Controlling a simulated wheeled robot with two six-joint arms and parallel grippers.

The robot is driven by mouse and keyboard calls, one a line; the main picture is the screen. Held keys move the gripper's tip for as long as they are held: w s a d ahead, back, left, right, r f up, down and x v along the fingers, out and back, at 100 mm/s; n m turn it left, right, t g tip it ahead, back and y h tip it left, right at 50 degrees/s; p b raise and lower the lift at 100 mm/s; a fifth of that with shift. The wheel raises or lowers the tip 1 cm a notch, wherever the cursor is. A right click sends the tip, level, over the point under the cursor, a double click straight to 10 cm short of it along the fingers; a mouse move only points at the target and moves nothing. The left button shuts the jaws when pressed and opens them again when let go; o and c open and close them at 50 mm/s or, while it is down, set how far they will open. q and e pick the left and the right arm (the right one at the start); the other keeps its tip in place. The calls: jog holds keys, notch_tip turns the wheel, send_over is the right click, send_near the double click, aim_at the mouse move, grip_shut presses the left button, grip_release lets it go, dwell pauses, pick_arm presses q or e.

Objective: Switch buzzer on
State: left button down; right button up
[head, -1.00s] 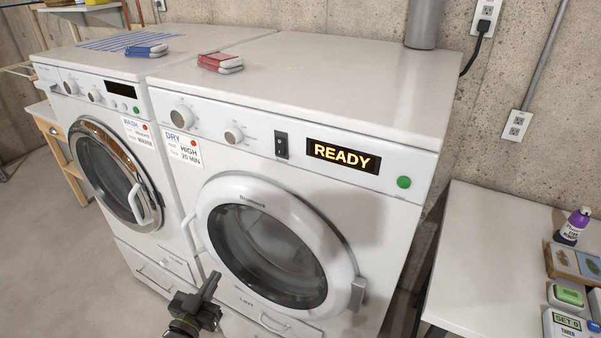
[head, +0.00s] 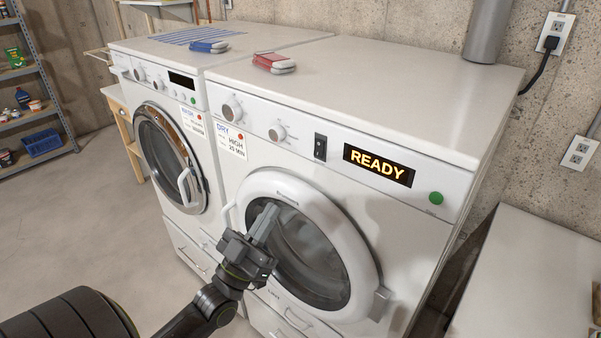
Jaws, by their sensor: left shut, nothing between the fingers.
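The dryer (head: 440,240) stands in the middle of the head view, with its round door shut. On its panel is a small black rocker switch (head: 320,147), between a white knob (head: 277,132) and the lit display (head: 379,165) reading READY. I cannot read a label on the switch or tell its position. A round green button (head: 436,198) is at the panel's right end. My left gripper (head: 269,216) is shut and empty, in front of the dryer door's left part, below and left of the switch and apart from it. My right gripper is not in view.
A washer (head: 160,110) with a dark display stands left of the dryer. A white table (head: 530,285) is at the right. A shelf rack (head: 40,105) stands far left. Floor at left is clear.

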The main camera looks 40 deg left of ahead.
pick_arm(q)
jog(key=p, duration=0.5)
send_near(318, 150)
notch_tip(318, 150, up, 4)
jog(key=w, duration=0.4)
jog(key=shift+d+f, duration=0.1)
jog(key=shift+w+f+p, duration=0.1)
jog(key=shift+w+p, duration=0.15)
jog(key=shift+p, duration=0.05)
